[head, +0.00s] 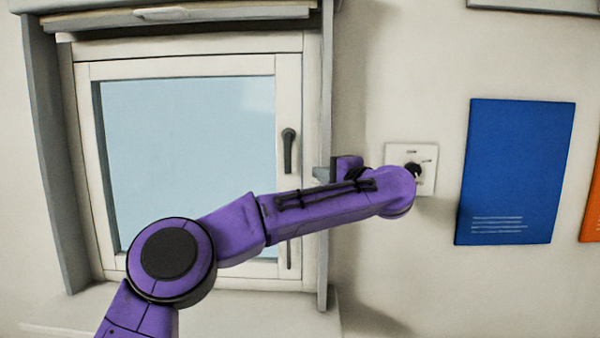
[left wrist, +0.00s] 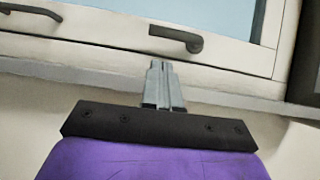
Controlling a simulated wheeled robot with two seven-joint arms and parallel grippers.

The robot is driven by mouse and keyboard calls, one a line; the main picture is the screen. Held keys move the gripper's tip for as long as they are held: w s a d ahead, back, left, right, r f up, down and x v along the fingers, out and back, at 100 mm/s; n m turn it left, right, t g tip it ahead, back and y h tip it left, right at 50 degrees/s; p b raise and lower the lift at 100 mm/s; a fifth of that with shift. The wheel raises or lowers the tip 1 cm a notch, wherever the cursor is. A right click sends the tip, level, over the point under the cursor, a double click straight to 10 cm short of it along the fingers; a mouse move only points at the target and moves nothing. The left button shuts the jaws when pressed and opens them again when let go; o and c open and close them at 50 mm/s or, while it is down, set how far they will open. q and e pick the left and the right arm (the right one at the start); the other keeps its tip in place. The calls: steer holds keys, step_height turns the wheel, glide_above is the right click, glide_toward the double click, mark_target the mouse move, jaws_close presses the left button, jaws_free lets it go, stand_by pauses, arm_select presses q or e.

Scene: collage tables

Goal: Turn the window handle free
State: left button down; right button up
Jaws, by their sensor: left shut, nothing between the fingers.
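The dark window handle (head: 288,150) sits on the right stile of the white window sash (head: 180,68), its lever pointing down. In the left wrist view the handle (left wrist: 177,36) lies sideways above the fingertips. My left gripper (head: 318,173) is to the right of the handle, by the grey right-hand window surround, with its grey fingers pointing left. In the left wrist view its fingers (left wrist: 158,66) are together and empty, with a visible gap to the handle. My forearm covers the lower right part of the window. My right gripper is not in view.
A white wall plate (head: 398,155) with a dark knob is right of the window, partly behind my wrist. A blue poster (head: 515,172) hangs further right. A grey surround (head: 318,90) edges the window, and a sill (head: 240,305) runs below.

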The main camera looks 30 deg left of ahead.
arm_select(q)
steer(key=p, duration=0.6)
glide_toward(288, 153)
steer(key=w+a+f, duration=0.3)
steer(key=w+a, duration=0.1)
steer(key=a, duration=0.1)
steer(key=shift+w+a+f, duration=0.15)
steer(key=shift+w+f, duration=0.05)
steer(key=shift+w, duration=0.1)
steer(key=shift+b, duration=0.4)
steer(key=shift+s+a+f+m+b, duration=0.2)
steer(key=shift+m+b, duration=0.2)
steer(key=shift+b, duration=0.15)
